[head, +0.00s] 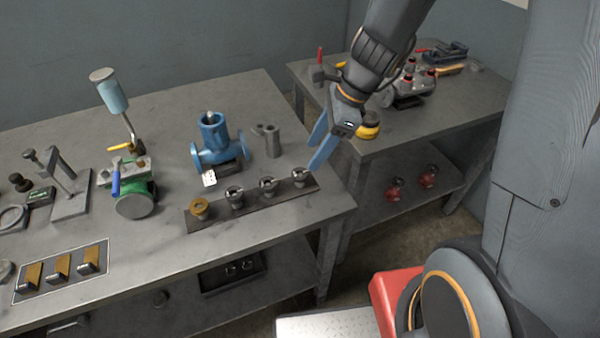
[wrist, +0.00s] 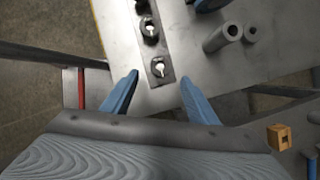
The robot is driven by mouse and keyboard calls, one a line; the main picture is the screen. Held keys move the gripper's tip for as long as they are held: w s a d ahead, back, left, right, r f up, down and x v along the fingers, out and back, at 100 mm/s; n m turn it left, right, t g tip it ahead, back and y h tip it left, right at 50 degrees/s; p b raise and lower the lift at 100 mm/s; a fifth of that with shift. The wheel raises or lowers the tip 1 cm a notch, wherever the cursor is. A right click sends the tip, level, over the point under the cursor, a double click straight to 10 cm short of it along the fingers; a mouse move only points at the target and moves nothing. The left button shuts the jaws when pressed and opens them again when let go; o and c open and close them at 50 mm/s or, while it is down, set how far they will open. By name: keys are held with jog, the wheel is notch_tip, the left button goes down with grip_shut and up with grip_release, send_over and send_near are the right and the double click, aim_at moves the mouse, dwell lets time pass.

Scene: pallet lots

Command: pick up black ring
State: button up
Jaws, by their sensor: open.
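A dark ring (head: 13,218) lies flat on the near workbench at the left edge of the head view; it looks black to dark grey. It does not show in the wrist view. My gripper (head: 316,148) is over the right end of the same bench, far to the right of the ring. Its blue fingers are apart with nothing between them; they also show in the wrist view (wrist: 159,78), above the end of a dark strip.
The dark strip (head: 250,206) holds several upright fittings. A blue valve (head: 215,145), a green-based pump (head: 135,190) and a grey stand (head: 70,185) stand between my gripper and the ring. A tray of brass blocks (head: 60,270) lies in front. A second bench (head: 440,115) stands right.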

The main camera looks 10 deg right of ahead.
aim_at(300, 174)
jog(key=x, duration=0.7)
jog(key=shift+f+p, duration=0.15)
jog(key=shift+p, duration=0.2)
jog(key=c, duration=1.1)
